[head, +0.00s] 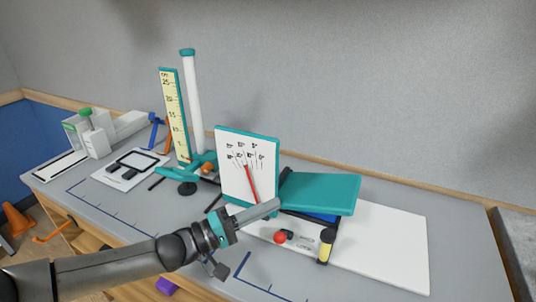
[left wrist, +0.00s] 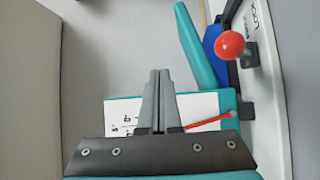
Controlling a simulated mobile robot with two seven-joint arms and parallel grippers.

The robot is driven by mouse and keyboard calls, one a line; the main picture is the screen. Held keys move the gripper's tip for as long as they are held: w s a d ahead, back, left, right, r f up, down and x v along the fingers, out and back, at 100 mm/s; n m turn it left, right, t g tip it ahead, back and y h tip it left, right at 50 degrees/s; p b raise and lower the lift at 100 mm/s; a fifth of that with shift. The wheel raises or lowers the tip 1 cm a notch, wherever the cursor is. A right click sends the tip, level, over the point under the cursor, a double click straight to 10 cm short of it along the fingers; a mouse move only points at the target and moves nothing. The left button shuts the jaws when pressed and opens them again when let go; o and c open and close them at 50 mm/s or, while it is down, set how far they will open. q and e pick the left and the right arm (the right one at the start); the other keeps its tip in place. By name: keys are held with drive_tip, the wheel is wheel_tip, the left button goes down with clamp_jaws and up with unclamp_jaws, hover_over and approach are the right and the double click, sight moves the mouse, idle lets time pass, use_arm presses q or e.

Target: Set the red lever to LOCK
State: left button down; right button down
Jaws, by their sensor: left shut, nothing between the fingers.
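The red lever shows as a red ball knob (head: 280,237) on a short dark stem, on the white base in front of the teal-topped unit. In the left wrist view the red knob (left wrist: 229,44) is at the upper right, beside a white label (left wrist: 257,17) with turned, partly cut-off lettering. My left gripper (head: 274,206) is shut and empty, in front of the dial board and above and behind the knob in the picture. Its closed fingers (left wrist: 159,74) are apart from the knob in the left wrist view. My right gripper is not in view.
A white dial board (head: 235,180) with a red needle stands behind my gripper. A teal flap (head: 320,194) is tilted at its right. A black-and-yellow cylinder (head: 326,246) stands right of the knob. A scale column (head: 174,115) stands farther left. The white base's right end (head: 395,250) is clear.

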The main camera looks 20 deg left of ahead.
use_arm(q)
wheel_tip(320, 180, up, 13)
drive_tip(key=p, duration=0.2)
drive_tip(key=shift+f+p, duration=0.15)
drive_tip(key=shift+p, duration=0.15)
